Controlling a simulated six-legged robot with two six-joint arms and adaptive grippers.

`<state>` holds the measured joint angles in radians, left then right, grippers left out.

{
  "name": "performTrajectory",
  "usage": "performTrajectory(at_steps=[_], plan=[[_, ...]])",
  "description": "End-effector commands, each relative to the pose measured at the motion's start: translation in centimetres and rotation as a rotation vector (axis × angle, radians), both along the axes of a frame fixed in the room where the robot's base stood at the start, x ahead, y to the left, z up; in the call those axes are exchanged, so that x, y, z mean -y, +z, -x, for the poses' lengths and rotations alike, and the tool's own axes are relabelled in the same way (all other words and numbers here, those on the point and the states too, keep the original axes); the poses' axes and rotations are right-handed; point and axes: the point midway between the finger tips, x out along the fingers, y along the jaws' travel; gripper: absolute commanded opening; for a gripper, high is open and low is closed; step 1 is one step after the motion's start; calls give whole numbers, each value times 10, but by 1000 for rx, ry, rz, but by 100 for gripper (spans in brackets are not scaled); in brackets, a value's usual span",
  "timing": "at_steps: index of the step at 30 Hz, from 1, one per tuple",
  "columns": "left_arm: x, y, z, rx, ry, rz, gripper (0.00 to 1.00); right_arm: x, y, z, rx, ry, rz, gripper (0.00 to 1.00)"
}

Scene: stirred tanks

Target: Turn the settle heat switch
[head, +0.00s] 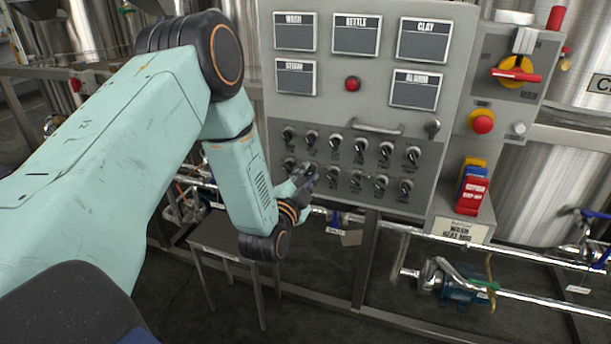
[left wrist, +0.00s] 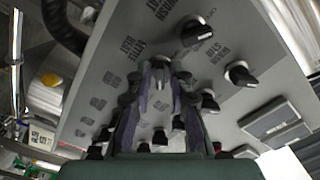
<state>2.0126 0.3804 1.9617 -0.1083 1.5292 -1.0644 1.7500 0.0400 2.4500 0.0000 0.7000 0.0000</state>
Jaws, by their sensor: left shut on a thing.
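The control panel (head: 425,120) carries two rows of black rotary switches below its screens. My left gripper (head: 308,172) reaches the lower row near its left end and covers the switch there. In the left wrist view my left gripper (left wrist: 160,72) is shut on a rotary switch (left wrist: 158,62), seen between the fingertips. The small label beside it (left wrist: 132,50) seems to read settle heat, but the print is blurred. The switch's exact pointer angle is hidden by the fingers. My right gripper is not in view.
Neighbouring switches stand close by, such as one in the lower row (head: 333,174) and one in the upper row (head: 312,138). A metal handle (head: 377,128) sticks out above them. A red stop button (head: 481,121) and padlocks (head: 470,190) are at the right. Pipes run below.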

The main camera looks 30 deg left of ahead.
Motion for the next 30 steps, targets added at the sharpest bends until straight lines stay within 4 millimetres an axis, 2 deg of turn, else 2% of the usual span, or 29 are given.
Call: performTrajectory(at_steps=[14, 30], plan=[[2, 2, -1, 106, -7, 422, 0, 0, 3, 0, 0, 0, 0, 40], [1, 3, -2, 231, -8, 921, 0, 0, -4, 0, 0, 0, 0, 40]])
